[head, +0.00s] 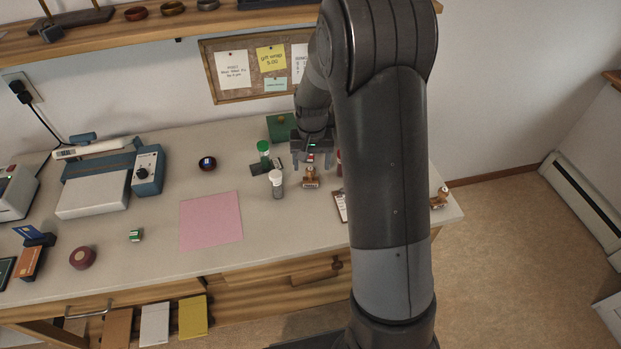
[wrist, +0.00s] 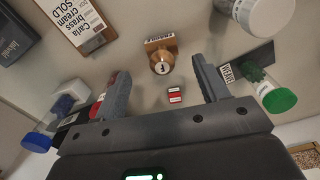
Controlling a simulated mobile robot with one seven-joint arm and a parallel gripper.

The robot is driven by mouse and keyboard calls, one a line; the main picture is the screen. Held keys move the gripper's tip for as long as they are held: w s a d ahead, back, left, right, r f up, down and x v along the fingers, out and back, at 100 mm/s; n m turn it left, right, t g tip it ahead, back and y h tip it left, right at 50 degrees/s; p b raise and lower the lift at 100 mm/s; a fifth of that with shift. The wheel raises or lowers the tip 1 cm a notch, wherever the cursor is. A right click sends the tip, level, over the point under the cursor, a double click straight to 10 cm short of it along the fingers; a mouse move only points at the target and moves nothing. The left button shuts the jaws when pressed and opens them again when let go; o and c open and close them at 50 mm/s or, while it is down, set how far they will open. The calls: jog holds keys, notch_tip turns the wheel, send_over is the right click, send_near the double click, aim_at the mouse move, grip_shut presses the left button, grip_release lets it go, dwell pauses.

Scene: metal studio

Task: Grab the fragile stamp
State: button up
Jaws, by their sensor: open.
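The fragile stamp (wrist: 161,60) shows in the wrist view as a round wooden knob with an F on top, on a wooden block with a "FRAGILE" label. It stands upright on the bench, just beyond my fingertips and roughly centred between them. In the head view the stamp (head: 310,179) stands on the bench just in front of my gripper (head: 312,159). In the wrist view my gripper (wrist: 161,76) is open, with nothing held between its fingers.
A white-lidded jar (head: 277,182) and a green-capped bottle (head: 263,150) stand left of the stamp. A clipboard (wrist: 76,16) lies nearby. Small red-and-white pieces (wrist: 175,95) lie between my fingers in the wrist view. A blue-capped bottle (wrist: 40,139) is near one finger. A pink sheet (head: 211,219) lies flat.

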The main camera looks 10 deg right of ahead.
aim_at(311, 177)
notch_tip(311, 177, down, 6)
jog(key=shift+a+f, duration=0.15)
jog(key=shift+f, duration=0.1)
jog(key=c, duration=1.1)
